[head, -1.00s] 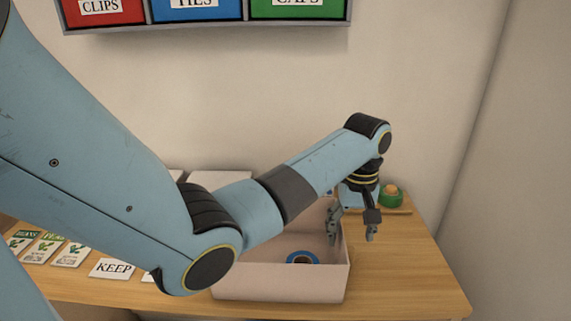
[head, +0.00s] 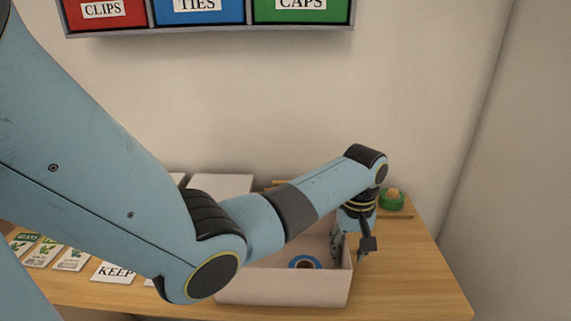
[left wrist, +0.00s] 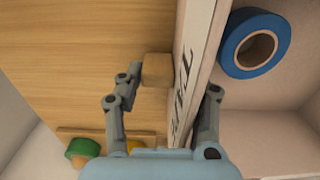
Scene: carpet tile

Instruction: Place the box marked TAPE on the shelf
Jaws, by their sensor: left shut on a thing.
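The open pale box (head: 285,287) stands on the wooden table. In the left wrist view its wall (left wrist: 187,75) carries black lettering, seen steeply from above, that appears to read TAPE. My left gripper (head: 349,252) straddles the box's right wall, one finger inside and one outside. It also shows in the left wrist view (left wrist: 175,82). A small tan block (left wrist: 155,70) lies between the outer finger and the wall; it looks like a handle on the box. A blue tape roll (head: 293,262) lies inside the box. My right gripper is not in view.
A wall shelf (head: 215,32) above holds red, blue and green bins marked CLIPS, TIES and CAPS. Seed packets (head: 40,252) and a KEEP card (head: 113,271) lie at left. A green round thing (head: 391,201) stands behind the gripper. The table's right side is clear.

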